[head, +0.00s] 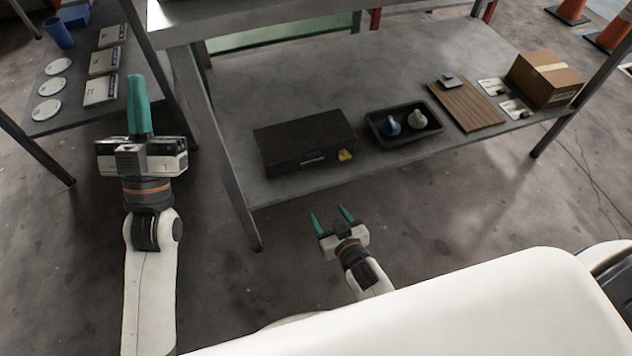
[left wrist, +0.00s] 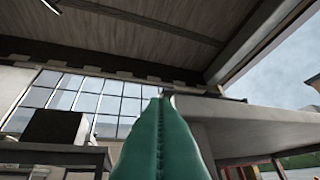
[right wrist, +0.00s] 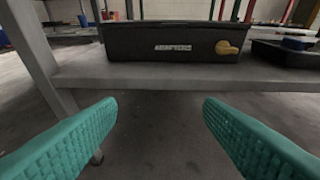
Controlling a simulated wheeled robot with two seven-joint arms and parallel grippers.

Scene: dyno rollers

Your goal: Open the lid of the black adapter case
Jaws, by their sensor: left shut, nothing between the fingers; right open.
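The black adapter case (head: 303,138) lies on the grey shelf with its lid shut. A yellow latch (head: 345,155) sits on its front face, right of a white label. In the right wrist view the case (right wrist: 150,42) is straight ahead, with the label and the yellow latch (right wrist: 226,48) in sight. My right gripper (head: 332,215) is open and empty, in front of the shelf edge and apart from the case. My left gripper (head: 138,78) is shut and empty, raised left of the shelf; its closed fingers (left wrist: 160,140) fill the lower middle of the left wrist view.
Right of the case stand a black tray (head: 375,137) with a blue and a pale item, a wooden board (head: 470,108) and a cardboard box (head: 545,80). A table leg (head: 230,170) stands between my grippers. A side table (head: 75,115) holds discs and boxes.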

